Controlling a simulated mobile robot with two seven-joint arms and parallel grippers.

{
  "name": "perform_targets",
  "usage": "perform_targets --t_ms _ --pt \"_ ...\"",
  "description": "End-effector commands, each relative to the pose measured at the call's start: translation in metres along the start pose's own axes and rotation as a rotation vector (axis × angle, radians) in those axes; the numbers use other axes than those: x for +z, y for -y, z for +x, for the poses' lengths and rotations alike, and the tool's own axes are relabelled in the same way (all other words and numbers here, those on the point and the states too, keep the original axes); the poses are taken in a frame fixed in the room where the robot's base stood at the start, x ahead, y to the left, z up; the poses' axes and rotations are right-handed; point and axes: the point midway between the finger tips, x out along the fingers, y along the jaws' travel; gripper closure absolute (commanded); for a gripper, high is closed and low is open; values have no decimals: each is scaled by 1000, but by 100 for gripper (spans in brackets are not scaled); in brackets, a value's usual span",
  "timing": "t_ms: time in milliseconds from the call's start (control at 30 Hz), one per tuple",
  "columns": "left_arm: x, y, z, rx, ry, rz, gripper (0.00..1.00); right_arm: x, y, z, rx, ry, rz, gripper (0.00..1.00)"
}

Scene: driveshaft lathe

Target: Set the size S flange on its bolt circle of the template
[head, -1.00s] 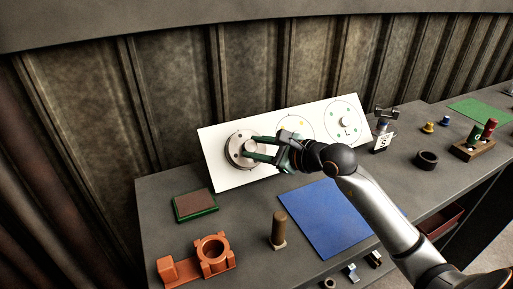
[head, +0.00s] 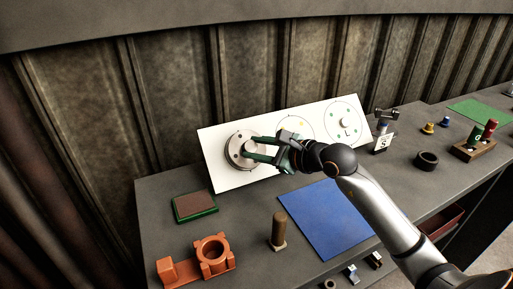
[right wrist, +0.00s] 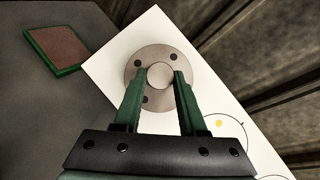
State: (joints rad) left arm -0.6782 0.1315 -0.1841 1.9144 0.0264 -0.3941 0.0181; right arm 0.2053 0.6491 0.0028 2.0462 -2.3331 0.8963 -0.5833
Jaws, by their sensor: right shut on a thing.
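The flange (head: 236,149) is a round grey metal disc with dark bolt holes and a raised hub. It lies against the left end of the white tilted template (head: 213,132), covering the circle there. It also shows in the right wrist view (right wrist: 135,72). My right gripper (head: 249,150) is shut on the flange's hub, one green finger on each side (right wrist: 159,77). Whether the holes line up with printed marks is hidden under the disc. The template's middle circle is partly behind my gripper, and its right circle, marked L, is bare around a central peg. My left gripper is out of view.
A blue mat (head: 325,218) lies in front of the template. A brown upright cylinder (head: 279,228), an orange fixture (head: 197,262) and a green-rimmed brown pad (head: 194,205) stand left of it. A dark ring (head: 427,160) and a wooden peg block (head: 474,149) stand at right.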

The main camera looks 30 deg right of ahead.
Motion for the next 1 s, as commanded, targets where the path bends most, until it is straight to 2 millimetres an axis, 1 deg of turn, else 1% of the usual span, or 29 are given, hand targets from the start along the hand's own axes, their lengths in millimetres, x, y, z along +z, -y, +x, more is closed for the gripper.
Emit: perform_targets --t_ms 33,567,1000 --pt "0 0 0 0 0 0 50 3 2 -1 -5 7 -2 100" --pt "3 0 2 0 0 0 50 2 2 0 -6 7 -2 100" --pt "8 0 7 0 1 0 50 -3 1 8 -5 7 -1 100"
